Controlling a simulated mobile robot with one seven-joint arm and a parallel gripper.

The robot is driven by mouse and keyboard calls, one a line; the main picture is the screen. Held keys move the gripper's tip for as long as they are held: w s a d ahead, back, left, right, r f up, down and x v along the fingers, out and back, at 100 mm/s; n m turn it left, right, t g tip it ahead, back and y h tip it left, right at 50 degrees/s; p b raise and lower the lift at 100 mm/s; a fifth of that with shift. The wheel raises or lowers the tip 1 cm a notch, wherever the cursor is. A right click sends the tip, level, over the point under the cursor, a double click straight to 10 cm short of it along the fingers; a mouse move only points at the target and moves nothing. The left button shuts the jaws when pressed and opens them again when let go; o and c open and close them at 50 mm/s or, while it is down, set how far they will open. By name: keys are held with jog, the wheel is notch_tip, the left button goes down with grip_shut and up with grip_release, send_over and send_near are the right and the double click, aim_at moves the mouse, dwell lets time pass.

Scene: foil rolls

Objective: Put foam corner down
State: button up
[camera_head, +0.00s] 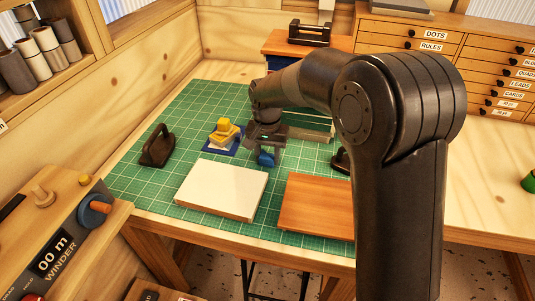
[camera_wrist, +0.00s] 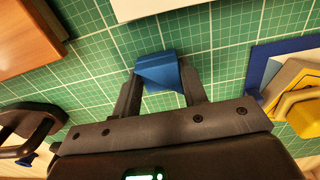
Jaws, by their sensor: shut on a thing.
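The foam corner is a small blue piece (camera_wrist: 160,72), seen between the two fingers of my gripper (camera_wrist: 158,88) in the wrist view. My gripper is shut on it. In the head view the blue foam corner (camera_head: 266,159) shows just below my gripper (camera_head: 266,150), over the green cutting mat (camera_head: 205,103). I cannot tell whether its underside touches the mat. My arm hides part of the mat behind it.
A white board (camera_head: 221,188) and a brown wooden board (camera_head: 318,205) lie in front of my gripper. A blue tray (camera_head: 218,145) with yellow pieces (camera_head: 224,131) is to the left. A dark handled tool (camera_head: 157,147) stands farther left. Green mat is bare between them.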

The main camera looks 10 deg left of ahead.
aim_at(267, 155)
jog(key=o, duration=0.9)
jog(key=shift+o, duration=0.2)
notch_tip(267, 155, up, 12)
jog(key=s+d+r+t, duration=0.1)
jog(key=s+d+r, duration=0.3)
jog(key=d, duration=0.5)
jog(key=s+d+t, duration=0.4)
jog(key=s+d, duration=1.5)
jog(key=d, duration=0.1)
jog(key=shift+s+d+f+t, duration=0.3)
jog(key=shift+s+d, duration=0.05)
jog(key=shift+o, duration=0.6)
jog(key=shift+s+d+f, duration=0.15)
jog(key=shift+s+f, duration=0.1)
